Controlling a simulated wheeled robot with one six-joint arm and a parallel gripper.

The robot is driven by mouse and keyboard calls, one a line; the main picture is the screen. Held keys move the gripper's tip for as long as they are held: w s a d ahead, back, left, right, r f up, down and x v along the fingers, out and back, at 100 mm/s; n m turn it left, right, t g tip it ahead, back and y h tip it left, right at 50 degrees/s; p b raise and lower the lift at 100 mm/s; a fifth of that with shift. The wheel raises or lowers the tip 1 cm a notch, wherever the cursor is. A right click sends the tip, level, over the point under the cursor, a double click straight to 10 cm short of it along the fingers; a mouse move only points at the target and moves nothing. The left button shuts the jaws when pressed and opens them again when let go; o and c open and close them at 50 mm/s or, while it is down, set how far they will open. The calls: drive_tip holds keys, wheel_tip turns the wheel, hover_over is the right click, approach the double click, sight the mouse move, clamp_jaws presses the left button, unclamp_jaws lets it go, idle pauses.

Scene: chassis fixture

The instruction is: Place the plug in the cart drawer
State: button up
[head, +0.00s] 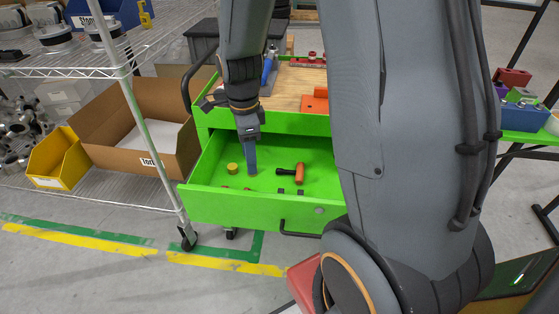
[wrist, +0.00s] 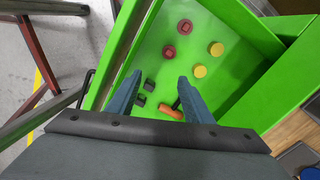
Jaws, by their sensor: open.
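The green cart drawer (head: 255,208) is pulled open; its floor also shows in the wrist view (wrist: 190,75). My gripper (head: 252,172) points down into the drawer. In the wrist view its two fingers are apart, with nothing between their tips (wrist: 160,77). Small round plug-like pieces lie in the drawer: two yellow (wrist: 217,49) (wrist: 200,71) and two red (wrist: 185,27) (wrist: 169,52). One yellow piece (head: 232,168) shows left of the gripper in the head view. I cannot tell which piece is the task's plug.
An orange-handled tool (head: 299,173) and two black blocks (wrist: 149,85) (wrist: 140,100) also lie in the drawer. The cart's wooden top (head: 297,88) holds an orange part (head: 314,102). A wire shelf with a cardboard box (head: 150,155) and yellow bin (head: 57,158) stands left.

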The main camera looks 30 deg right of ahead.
drive_tip(key=s+d+r+n, duration=0.2)
drive_tip(key=s+r+n, duration=0.2)
drive_tip(key=s+n, duration=0.3)
drive_tip(key=s+d+r+n, duration=0.2)
drive_tip(key=s+n, duration=0.5)
drive_tip(key=n, duration=0.4)
drive_tip(key=shift+s+d+r+n, duration=0.2)
drive_tip(key=shift+r+n, duration=0.1)
drive_tip(key=shift+r, duration=0.55)
